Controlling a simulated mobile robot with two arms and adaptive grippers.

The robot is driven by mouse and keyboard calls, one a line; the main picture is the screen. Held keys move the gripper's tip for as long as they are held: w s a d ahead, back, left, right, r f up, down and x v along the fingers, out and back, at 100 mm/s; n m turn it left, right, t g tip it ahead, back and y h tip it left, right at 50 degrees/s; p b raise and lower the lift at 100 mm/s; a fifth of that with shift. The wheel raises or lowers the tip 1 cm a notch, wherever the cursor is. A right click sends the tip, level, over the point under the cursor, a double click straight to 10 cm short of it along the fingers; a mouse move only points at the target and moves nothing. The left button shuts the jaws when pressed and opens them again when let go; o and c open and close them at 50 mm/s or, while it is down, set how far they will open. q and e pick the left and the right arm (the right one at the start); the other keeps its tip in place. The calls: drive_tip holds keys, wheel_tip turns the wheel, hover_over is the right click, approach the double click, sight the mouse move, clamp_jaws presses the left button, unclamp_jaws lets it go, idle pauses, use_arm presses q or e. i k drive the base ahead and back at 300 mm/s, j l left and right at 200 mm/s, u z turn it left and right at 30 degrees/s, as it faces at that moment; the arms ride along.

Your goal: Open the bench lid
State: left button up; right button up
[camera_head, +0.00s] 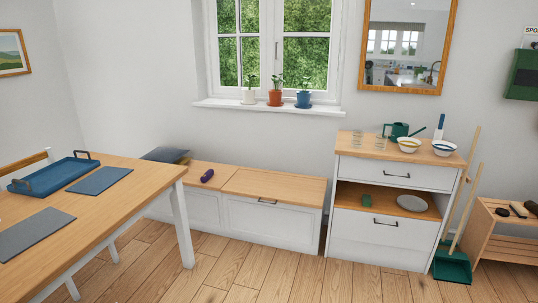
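The bench (268,216) stands against the wall under the window, with a white front and a wooden top. Its right lid section (275,186) lies flat and shut. A small purple object (207,176) lies on the bench top, left of the lid. A dark cushion (166,155) lies at the bench's left end. Neither of my grippers is in view.
A wooden table (140,177) with a blue tray (55,173) and mats stands at the left, partly in front of the bench. A white cabinet (385,242) with bowls on top stands right of the bench. The wooden floor (245,268) before the bench is clear.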

sight(277, 187)
drive_tip(key=i+l, duration=0.2)
drive_tip(key=i, duration=0.3)
drive_tip(key=i+l, duration=0.2)
drive_tip(key=i, duration=0.35)
drive_tip(key=i+l, duration=0.2)
drive_tip(key=i, duration=0.3)
drive_tip(key=i+l, duration=0.2)
drive_tip(key=i, duration=0.3)
drive_tip(key=j+u, duration=0.05)
